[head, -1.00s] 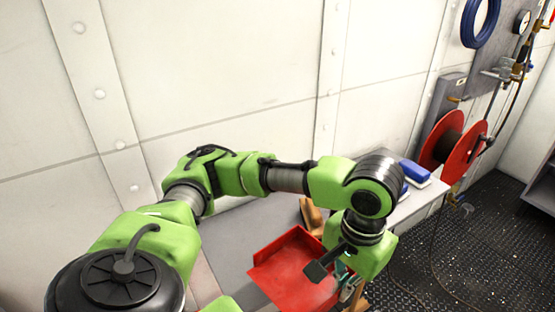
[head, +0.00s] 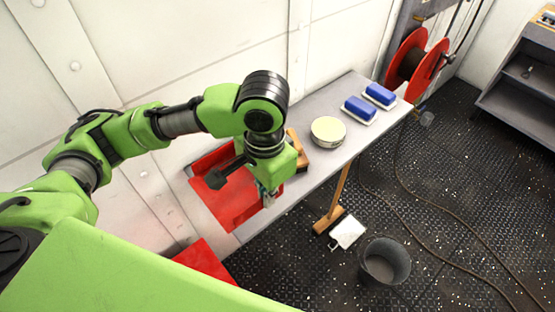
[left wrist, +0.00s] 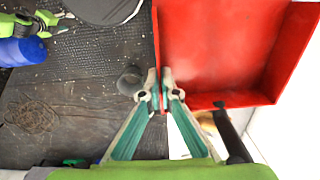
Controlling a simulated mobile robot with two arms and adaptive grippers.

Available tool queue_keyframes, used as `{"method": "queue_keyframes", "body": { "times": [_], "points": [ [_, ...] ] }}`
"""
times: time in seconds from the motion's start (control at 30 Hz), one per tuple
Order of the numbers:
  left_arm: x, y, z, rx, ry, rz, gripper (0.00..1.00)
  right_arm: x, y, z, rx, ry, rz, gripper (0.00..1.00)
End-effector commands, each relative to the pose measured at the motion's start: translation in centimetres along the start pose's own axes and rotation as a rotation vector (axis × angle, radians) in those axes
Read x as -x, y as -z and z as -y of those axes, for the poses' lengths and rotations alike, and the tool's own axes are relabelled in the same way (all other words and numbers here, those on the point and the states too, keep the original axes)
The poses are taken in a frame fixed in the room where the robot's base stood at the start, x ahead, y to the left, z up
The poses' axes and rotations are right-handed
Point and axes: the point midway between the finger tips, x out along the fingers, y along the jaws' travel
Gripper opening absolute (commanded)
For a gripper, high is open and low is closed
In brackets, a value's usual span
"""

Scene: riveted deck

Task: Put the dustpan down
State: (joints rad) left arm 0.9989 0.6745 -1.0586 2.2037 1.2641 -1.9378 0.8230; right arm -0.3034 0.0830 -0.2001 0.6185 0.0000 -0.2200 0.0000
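The red dustpan (head: 228,208) is at the left part of the grey bench in the head view. In the left wrist view the dustpan (left wrist: 220,50) fills the upper right, with its side wall between my fingertips. My left gripper (head: 268,198) is shut on that wall; its green fingers (left wrist: 162,88) show clearly in the left wrist view. My arm and gripper hide part of the dustpan in the head view. I cannot tell whether the dustpan touches the bench top. My right gripper is not in view.
The grey bench (head: 320,165) runs along the white wall. A round tin (head: 328,131), a wooden brush (head: 298,150) and two blue-topped blocks (head: 360,109) are on it. A broom (head: 328,220), a white scoop (head: 348,232) and a dark bucket (head: 385,262) stand in front.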

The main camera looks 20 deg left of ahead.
Motion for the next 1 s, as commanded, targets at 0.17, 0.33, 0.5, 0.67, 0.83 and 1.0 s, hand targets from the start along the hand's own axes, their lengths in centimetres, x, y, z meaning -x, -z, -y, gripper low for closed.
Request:
{"method": "queue_keyframes", "body": {
  "times": [0.17, 0.33, 0.5, 0.67, 0.83, 1.0],
  "points": [
    [-2.0, 2.1, 4.2, 0.011, 0.003, 0.003, 0.00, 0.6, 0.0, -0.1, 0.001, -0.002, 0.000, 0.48],
    [-5.0, 3.6, 6.9, 0.007, 0.002, 0.004, 0.00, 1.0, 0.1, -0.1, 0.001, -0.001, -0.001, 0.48],
    [-7.3, 4.6, 8.5, 0.005, 0.001, 0.000, 0.00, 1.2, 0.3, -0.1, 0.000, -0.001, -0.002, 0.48],
    [-8.3, 5.0, 9.2, 0.004, 0.001, -0.001, 0.00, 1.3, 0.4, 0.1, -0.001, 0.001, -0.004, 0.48],
    [-10.5, 5.0, 9.3, 0.001, 0.000, 0.002, 0.00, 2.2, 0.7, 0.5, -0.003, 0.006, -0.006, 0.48],
    [-11.7, 5.2, 9.3, 0.001, 0.002, -0.003, 0.00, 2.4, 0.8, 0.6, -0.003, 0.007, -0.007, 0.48]
  ]
}}
